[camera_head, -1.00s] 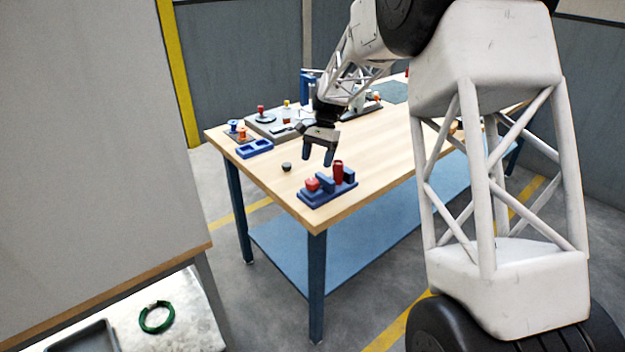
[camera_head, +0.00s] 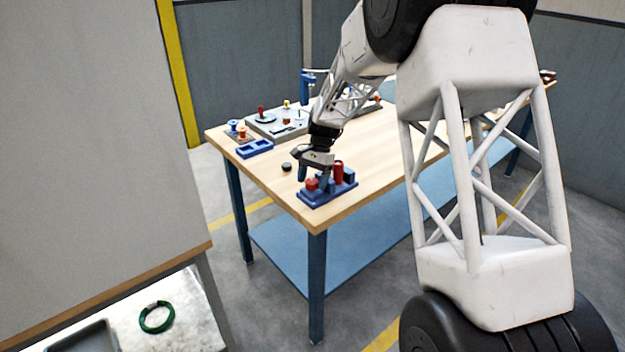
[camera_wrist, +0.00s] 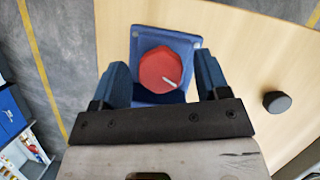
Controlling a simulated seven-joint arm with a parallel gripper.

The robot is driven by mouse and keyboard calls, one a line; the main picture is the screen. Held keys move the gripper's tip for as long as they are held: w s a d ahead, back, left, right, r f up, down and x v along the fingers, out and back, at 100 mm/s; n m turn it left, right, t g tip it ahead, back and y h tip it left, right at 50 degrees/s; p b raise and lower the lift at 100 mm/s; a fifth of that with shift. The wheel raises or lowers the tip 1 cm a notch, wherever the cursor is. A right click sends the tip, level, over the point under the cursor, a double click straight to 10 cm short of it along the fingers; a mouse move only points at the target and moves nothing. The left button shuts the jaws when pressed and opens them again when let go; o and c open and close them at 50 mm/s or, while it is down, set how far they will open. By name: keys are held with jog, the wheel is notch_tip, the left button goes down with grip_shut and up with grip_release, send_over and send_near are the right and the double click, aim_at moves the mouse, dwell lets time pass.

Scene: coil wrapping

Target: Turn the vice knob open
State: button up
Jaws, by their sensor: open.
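The vice is a blue base (camera_head: 318,199) with upright blue blocks at the front corner of the workbench. Its red knob (camera_head: 312,184) is at the left end, and a red cylinder (camera_head: 339,171) stands on the vice. In the wrist view the red knob (camera_wrist: 160,70) has a white mark pointing to the lower right. My gripper (camera_head: 313,176) is at the vice, above the knob. In the wrist view my gripper (camera_wrist: 162,82) is open, with one blue finger on each side of the knob and gaps between. Whether the fingers reach down level with the knob I cannot tell.
A dark round puck (camera_head: 286,167) lies on the workbench (camera_head: 255,173) left of the vice. A blue tray (camera_head: 255,149), spools (camera_head: 237,131) and a grey fixture board (camera_head: 270,126) stand farther back. A green coil (camera_head: 157,317) lies on another surface at lower left.

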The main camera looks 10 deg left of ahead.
jog(key=c, duration=0.9)
jog(key=n+h, duration=0.2)
jog(key=n, duration=0.3)
jog(key=o, duration=0.9)
